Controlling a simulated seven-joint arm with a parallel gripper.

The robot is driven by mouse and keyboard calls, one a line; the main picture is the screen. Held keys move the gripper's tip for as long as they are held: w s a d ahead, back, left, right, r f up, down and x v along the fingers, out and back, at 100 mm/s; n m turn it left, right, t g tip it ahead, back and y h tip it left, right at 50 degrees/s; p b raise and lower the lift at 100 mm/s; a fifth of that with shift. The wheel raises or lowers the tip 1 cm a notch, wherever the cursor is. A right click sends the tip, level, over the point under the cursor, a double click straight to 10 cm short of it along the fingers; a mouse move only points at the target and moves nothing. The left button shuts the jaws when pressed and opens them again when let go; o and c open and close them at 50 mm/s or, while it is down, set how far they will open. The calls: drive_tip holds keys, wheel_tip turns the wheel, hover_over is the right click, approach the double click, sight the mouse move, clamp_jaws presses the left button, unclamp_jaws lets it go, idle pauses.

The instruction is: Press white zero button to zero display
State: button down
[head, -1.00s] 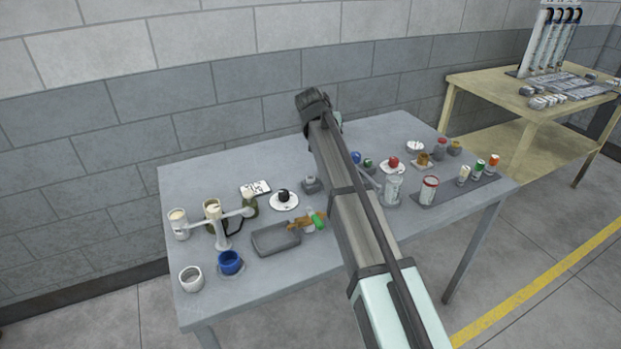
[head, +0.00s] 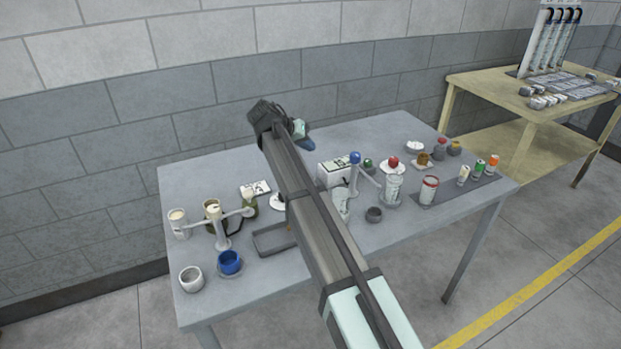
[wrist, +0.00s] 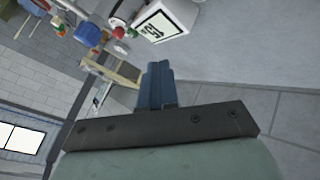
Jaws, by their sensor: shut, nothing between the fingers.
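A white box with a display (wrist: 165,22) sits at the top of the wrist view, with dark digits on a pale screen that are too tilted to read surely. It seems to be the white box (head: 333,172) right of my arm on the grey table in the head view. I cannot make out a white zero button. My gripper (head: 306,143) is over the back of the table, left of and behind that box in the picture. Its blue fingers (wrist: 157,84) are shut and empty, apart from the box.
The grey table (head: 200,175) also holds a white card with dark marks (head: 255,188), a blue cup (head: 230,262), a white cup (head: 191,278) and a red-banded jar (head: 429,190). A blue-topped dispenser (head: 355,160) stands beside the box. The back left is clear.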

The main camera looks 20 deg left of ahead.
drive_tip(key=shift+f, duration=4.3)
drive_tip(key=shift+f, duration=0.2)
drive_tip(key=shift+f, duration=0.25)
drive_tip(key=shift+f, duration=0.5)
drive_tip(key=shift+r, duration=0.95)
drive_tip(key=shift+r, duration=0.1)
drive_tip(key=shift+r, duration=2.4)
